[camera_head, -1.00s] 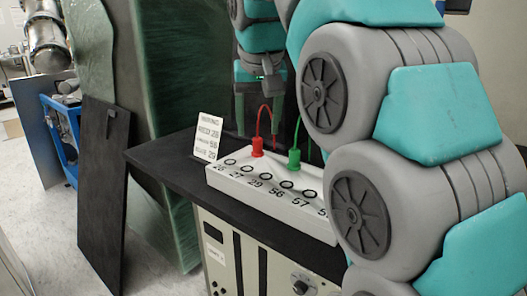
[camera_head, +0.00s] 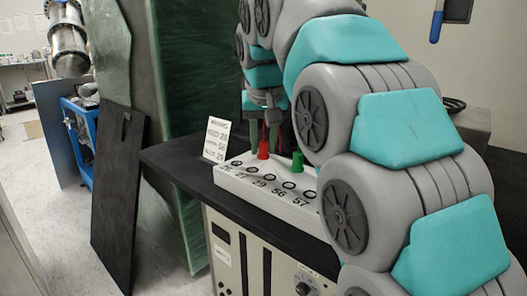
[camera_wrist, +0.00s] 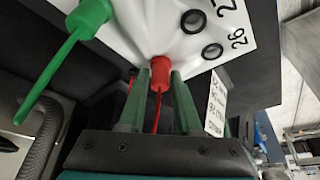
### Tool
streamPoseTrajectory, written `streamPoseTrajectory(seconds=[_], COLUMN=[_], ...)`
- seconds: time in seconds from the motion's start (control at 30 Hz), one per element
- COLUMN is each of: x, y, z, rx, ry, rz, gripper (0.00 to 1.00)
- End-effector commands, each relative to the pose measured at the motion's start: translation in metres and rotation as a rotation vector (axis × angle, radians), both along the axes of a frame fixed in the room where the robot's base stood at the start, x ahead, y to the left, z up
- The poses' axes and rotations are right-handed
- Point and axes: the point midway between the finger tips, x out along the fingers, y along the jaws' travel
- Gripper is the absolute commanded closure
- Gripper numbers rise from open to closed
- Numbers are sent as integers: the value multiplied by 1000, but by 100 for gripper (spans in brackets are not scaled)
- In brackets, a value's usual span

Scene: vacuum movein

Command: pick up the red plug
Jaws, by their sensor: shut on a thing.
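The red plug (camera_head: 263,149) stands upright at the back edge of the white numbered socket block (camera_head: 290,205). My gripper (camera_head: 264,140) comes down on it from above. In the wrist view the red plug (camera_wrist: 160,74) sits between my green fingertips (camera_wrist: 160,82), which are closed on its sides, and its red cable runs back between the fingers. Its tip still meets the white block (camera_wrist: 150,25); I cannot tell whether it is fully seated. My arm hides the right end of the block.
A green plug (camera_head: 297,161) stands right of the red one, with its cable; it is also in the wrist view (camera_wrist: 92,14). A white number card (camera_head: 216,139) stands left of the block.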

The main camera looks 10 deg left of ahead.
Motion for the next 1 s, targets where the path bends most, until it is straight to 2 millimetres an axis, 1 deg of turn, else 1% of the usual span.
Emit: streamPoseTrajectory(seconds=[0.03, 0.17, 0.2, 0.67, 1.0], x=[0, 0, 0, 0, 0], y=[0, 0, 0, 0, 0], z=[0, 0, 0, 2, 15], rx=[0, 0, 0, 1, 2], ry=[0, 0, 0, -2, -3], rz=[0, 0, 0, 0, -1], gripper=[85, 99, 100, 100, 100])
